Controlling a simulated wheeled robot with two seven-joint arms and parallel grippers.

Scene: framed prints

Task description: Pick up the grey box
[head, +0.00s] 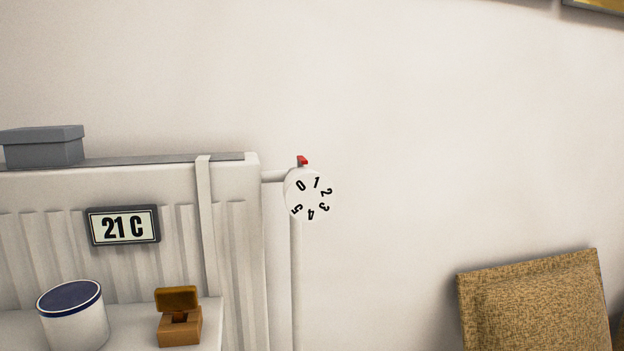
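The grey box (43,149) has a lid and sits on top of the white radiator, at the left edge of the head view. Its left end is close to or cut by the picture's edge. Neither of my grippers shows in this view, so nothing is seen touching the box.
Below, a white shelf (136,324) holds a blue-lidded tin (74,322) and an open wooden box (180,330). A woven chair (535,305) stands lower right.

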